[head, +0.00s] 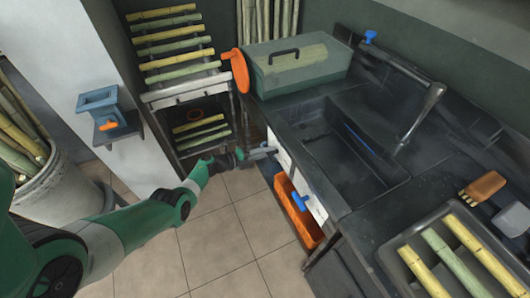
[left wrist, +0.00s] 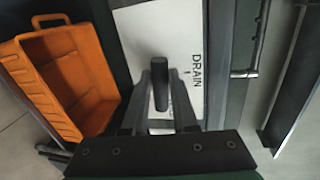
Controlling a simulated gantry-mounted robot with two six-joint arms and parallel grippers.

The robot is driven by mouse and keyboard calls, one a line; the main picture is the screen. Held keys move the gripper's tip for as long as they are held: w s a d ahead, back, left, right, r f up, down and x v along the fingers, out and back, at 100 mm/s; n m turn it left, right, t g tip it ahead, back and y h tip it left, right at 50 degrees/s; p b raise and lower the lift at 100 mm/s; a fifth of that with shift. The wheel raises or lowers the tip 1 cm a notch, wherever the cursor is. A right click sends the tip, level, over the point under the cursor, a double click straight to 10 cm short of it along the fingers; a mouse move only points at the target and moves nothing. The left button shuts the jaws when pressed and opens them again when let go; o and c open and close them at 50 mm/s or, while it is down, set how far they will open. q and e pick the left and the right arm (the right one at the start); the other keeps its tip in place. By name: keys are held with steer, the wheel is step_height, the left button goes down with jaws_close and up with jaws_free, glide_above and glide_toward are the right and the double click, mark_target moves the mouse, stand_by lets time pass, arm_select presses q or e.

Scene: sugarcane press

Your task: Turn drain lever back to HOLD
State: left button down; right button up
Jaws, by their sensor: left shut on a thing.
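The drain lever (left wrist: 160,82) is a dark grey rod in front of a white plate (left wrist: 190,40) marked DRAIN; no HOLD mark is readable. In the head view the lever (head: 261,153) sticks out from the front of the dark sink counter. My left gripper (head: 240,155) reaches it from the left. In the left wrist view my left gripper (left wrist: 159,108) has a finger on each side of the rod and is shut on it. The lever's exact turn angle is hard to tell. My right gripper is not in view.
An orange bin (head: 296,210) stands under the counter, close to the lever, and fills the left of the left wrist view (left wrist: 75,80). A blue-handled valve (head: 300,202) sits on the counter front. A cane rack (head: 178,85) stands behind. The tiled floor (head: 215,240) is clear.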

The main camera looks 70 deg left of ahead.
arm_select(q)
steer(key=shift+f+n, duration=0.2)
steer(key=shift+n, duration=0.3)
steer(key=c, duration=0.7)
jaws_free()
steer(key=shift+r, duration=0.1)
steer(key=s+p, duration=0.2)
steer(key=s, duration=0.1)
steer(key=s+r+p, duration=0.1)
steer(key=s+p, duration=0.1)
steer(key=s, duration=0.2)
steer(key=s+r+p, duration=0.1)
steer(key=s+p, duration=0.1)
steer(key=s, duration=0.2)
steer(key=shift+s+d+r, duration=0.1)
steer(key=shift+s, duration=0.1)
steer(key=shift+w, duration=0.1)
